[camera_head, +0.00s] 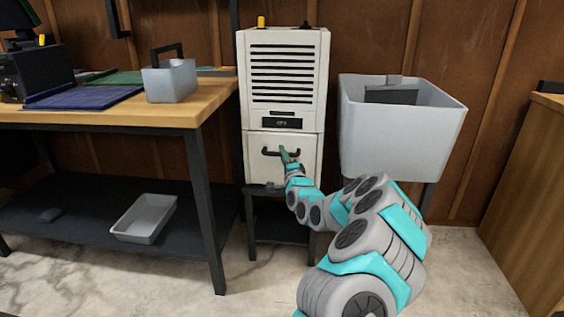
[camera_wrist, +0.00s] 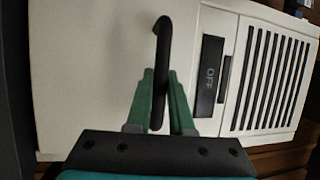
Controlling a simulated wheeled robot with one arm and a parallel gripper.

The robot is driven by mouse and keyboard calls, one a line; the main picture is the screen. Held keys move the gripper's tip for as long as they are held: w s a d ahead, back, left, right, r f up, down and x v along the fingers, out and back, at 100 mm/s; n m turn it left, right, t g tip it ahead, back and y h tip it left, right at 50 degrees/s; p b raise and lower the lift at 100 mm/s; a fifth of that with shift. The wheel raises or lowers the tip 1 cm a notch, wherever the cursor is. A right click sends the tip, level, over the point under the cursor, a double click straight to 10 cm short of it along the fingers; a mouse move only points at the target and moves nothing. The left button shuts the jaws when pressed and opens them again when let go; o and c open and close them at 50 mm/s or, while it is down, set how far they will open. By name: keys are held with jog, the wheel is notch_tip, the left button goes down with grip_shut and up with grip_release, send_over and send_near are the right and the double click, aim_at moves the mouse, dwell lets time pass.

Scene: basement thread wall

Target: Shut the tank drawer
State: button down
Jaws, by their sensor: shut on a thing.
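The tank drawer (camera_head: 258,164) is the pale lower front of a white dehumidifier-like unit (camera_head: 309,50) on a dark stand. A dark bar handle (camera_head: 270,153) runs across it. In the wrist view the drawer front (camera_wrist: 90,60) fills the left and middle. My gripper (camera_head: 287,157) is at the handle. Its green fingers (camera_wrist: 160,90) are shut on the handle (camera_wrist: 162,40), one on each side. A seam separates the drawer from the upper housing; I cannot tell how far the drawer stands out.
A dark panel reading OFF (camera_wrist: 210,75) and black vent slats (camera_wrist: 270,80) are on the upper housing. A workbench (camera_head: 130,115) with a grey caddy (camera_head: 169,82) stands left. A grey sink (camera_head: 400,138) stands right. A grey tray (camera_head: 144,218) lies on the lower shelf.

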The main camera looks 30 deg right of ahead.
jog(key=shift+w+d+b, duration=0.3)
jog(key=shift+w+d, duration=0.25)
jog(key=shift+w, duration=0.15)
jog(key=c, duration=0.8)
grip_release()
jog(key=shift+f, duration=0.1)
jog(key=r+v, duration=0.1)
jog(key=v, duration=0.6)
jog(key=shift+s+f, duration=0.35)
jog(key=shift+a, duration=0.1)
